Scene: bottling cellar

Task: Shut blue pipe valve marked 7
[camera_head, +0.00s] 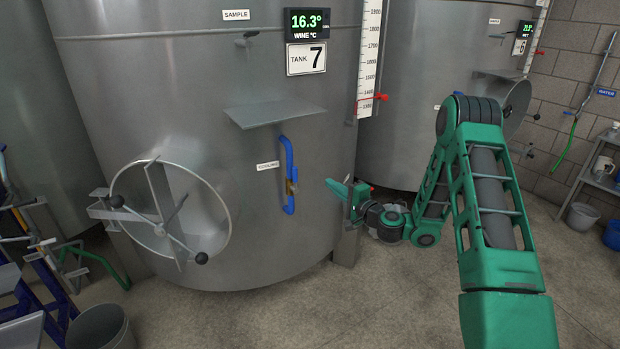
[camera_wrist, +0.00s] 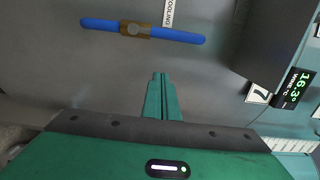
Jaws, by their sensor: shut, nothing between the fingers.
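The blue cooling pipe (camera_head: 289,162) stands upright on the front of the steel tank marked 7, beside a COOLING label (camera_head: 268,166). A brass-coloured valve (camera_head: 291,187) sits on its lower part. In the wrist view the blue pipe (camera_wrist: 177,36) runs across the top, with the brass valve body (camera_wrist: 134,30) on it; the lever's position is too small to tell. My gripper (camera_head: 333,184) is right of the pipe, apart from it, pointing at the tank. In the wrist view my gripper's fingers (camera_wrist: 157,77) are together and empty, below the pipe.
A metal shelf (camera_head: 275,114) juts from the tank above the pipe. A round hatch with a handwheel (camera_head: 171,212) is at left. The level gauge (camera_head: 369,60) with a red tap (camera_head: 372,97) is at upper right. A bucket (camera_head: 100,327) stands at lower left. The floor in front is clear.

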